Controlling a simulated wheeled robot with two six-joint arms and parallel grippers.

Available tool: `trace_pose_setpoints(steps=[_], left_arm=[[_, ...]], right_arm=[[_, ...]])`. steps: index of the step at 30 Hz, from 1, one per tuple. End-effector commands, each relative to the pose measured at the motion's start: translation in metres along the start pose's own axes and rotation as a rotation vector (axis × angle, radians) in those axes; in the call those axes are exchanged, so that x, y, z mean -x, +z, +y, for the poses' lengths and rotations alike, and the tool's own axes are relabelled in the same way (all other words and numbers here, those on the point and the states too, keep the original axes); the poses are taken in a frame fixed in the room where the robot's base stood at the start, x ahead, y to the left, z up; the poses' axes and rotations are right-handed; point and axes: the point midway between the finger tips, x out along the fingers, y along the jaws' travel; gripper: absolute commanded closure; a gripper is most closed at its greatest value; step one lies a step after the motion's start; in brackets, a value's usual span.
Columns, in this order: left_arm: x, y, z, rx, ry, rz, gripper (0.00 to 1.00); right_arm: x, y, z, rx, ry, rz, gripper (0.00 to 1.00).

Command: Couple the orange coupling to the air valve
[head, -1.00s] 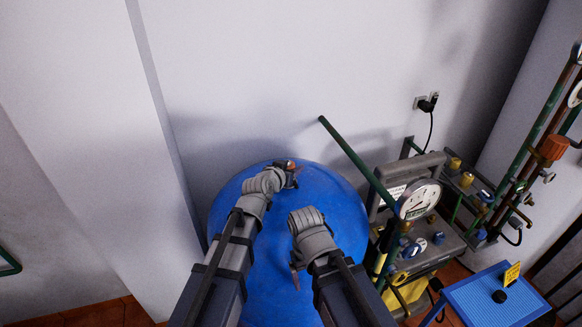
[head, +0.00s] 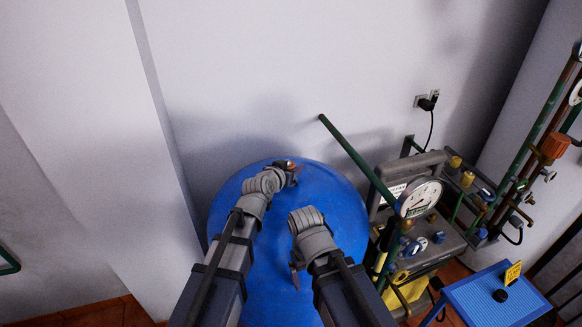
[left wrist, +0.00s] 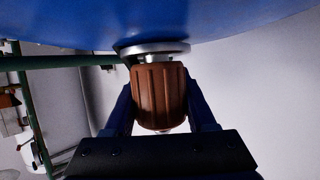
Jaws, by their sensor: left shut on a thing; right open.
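The orange coupling (left wrist: 159,97), a ribbed brownish-orange cylinder, sits between the two fingers of my left gripper (left wrist: 160,112) in the left wrist view. My left gripper is shut on it. A metal stub and round flange (left wrist: 154,49), which look like the air valve, lie in line with the coupling's far end, against the blue tank (left wrist: 85,33). I cannot tell whether the coupling is seated on it. In the head view my left gripper (head: 290,173) is at the tank's far top edge. My right gripper (head: 295,277) is open, low over the blue tank (head: 345,205).
A gauge (head: 419,198) with valves and pipes stands right of the tank. A slanted green pipe (head: 350,153) reaches toward the tank from there. A blue tray (head: 487,305) with a yellow tag is at the lower right.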

Motion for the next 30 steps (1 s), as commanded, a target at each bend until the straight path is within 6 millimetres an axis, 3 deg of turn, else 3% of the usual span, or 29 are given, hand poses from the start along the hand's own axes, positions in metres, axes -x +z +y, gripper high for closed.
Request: trace_pose_setpoints(steps=[22,23,30], left_arm=[[-0.0022,0.0061,0.0002,0.000,0.001,-0.002,0.84],[-0.0022,0.0061,0.0002,0.000,0.001,-0.002,0.41],[-0.0023,0.0057,0.0001,0.000,0.000,-0.001,0.14]], right_arm=[[-0.0061,-0.0004,-0.0006,0.000,0.000,0.000,0.12],[-0.0061,-0.0004,-0.0006,0.000,0.000,0.000,0.12],[-0.0060,-0.0003,-0.0006,0.000,0.000,0.000,0.12]])
